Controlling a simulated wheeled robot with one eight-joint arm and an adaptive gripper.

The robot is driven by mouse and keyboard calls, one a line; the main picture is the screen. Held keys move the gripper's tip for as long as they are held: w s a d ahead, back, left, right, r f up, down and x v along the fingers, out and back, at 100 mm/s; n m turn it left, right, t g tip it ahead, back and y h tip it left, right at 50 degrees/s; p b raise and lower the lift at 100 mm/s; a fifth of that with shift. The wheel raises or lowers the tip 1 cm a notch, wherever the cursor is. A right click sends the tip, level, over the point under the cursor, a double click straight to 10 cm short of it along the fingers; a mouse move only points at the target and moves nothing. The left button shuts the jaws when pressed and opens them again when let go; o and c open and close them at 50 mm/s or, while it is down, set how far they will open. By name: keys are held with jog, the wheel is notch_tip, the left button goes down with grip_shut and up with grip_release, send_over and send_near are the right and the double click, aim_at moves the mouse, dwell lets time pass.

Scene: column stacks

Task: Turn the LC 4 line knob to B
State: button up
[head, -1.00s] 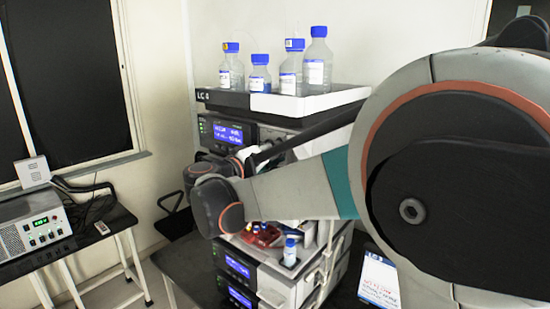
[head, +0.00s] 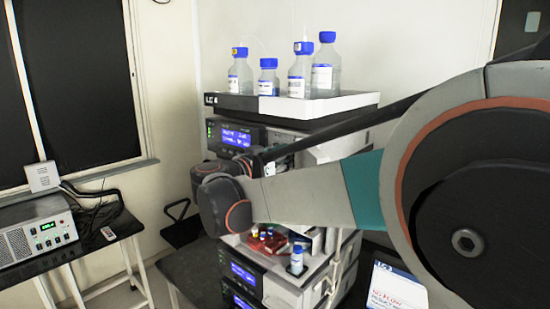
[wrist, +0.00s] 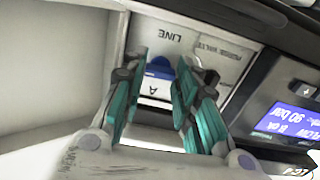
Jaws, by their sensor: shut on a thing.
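The line knob is a blue knob (wrist: 158,68) under a "LINE" label that appears upside down in the wrist view. A white plate marked "A" (wrist: 153,88) lies just below the knob in that view. My gripper (wrist: 164,70) has its teal fingers on either side of the knob and is shut on it. No "B" mark can be read, and the knob's exact pointing direction is unclear. In the head view the stack with the label "LC 4" (head: 212,101) stands in the middle. My arm hides the gripper and knob there.
A lit blue display (wrist: 285,120) sits beside the knob, with a "PURGE VALVE" label nearby. Several blue-capped bottles (head: 325,65) stand on the stack's top tray (head: 340,101). Small vials (head: 296,260) stand lower down. A bench with a grey box (head: 38,235) is at left.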

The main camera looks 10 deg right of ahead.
jog(key=shift+f+m, duration=0.15)
jog(key=shift+m, duration=0.25)
grip_shut()
jog(key=o, duration=0.9)
grip_release()
jog(key=shift+c, duration=0.2)
jog(key=shift+o, duration=1)
jog(key=shift+w+a+f, duration=0.1)
